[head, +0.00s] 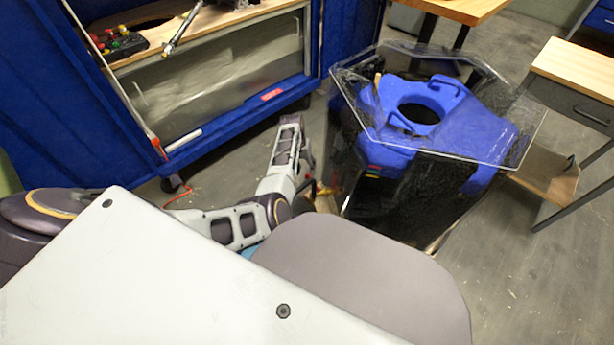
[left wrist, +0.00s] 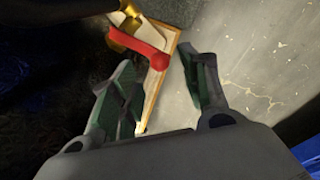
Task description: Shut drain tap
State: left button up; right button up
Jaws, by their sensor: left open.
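The drain tap shows in the left wrist view as a brass body (left wrist: 128,22) with a red lever handle (left wrist: 142,43). It sits low beside a wooden edge. My left gripper (left wrist: 163,88) is open and empty, its two green-padded fingers apart. The red handle lies just beyond the fingertips, nearer the picture's left finger; I see no clear contact. In the head view the tap is a small yellowish spot (head: 323,189) at the base of the dark, clear-walled tank (head: 345,165), next to my left arm. The fingers are hard to make out there. My right gripper is not in view.
A clear lid (head: 490,157) with a blue frame (head: 395,100) tops the tank. A blue cabinet (head: 55,100) with a glass front stands at the left. Wooden tables are at the right. Open floor (head: 500,270) lies in front of the tank, right of my body.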

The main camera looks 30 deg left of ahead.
pick_arm(q)
jog(key=shift+w+d+f+b, duration=0.1)
jog(key=shift+d+f+b, duration=0.1)
jog(key=shift+f+b, duration=0.6)
jog(key=shift+d+f+b, duration=0.2)
jog(key=shift+f+b, duration=0.05)
jog(key=shift+f, duration=1)
grip_shut()
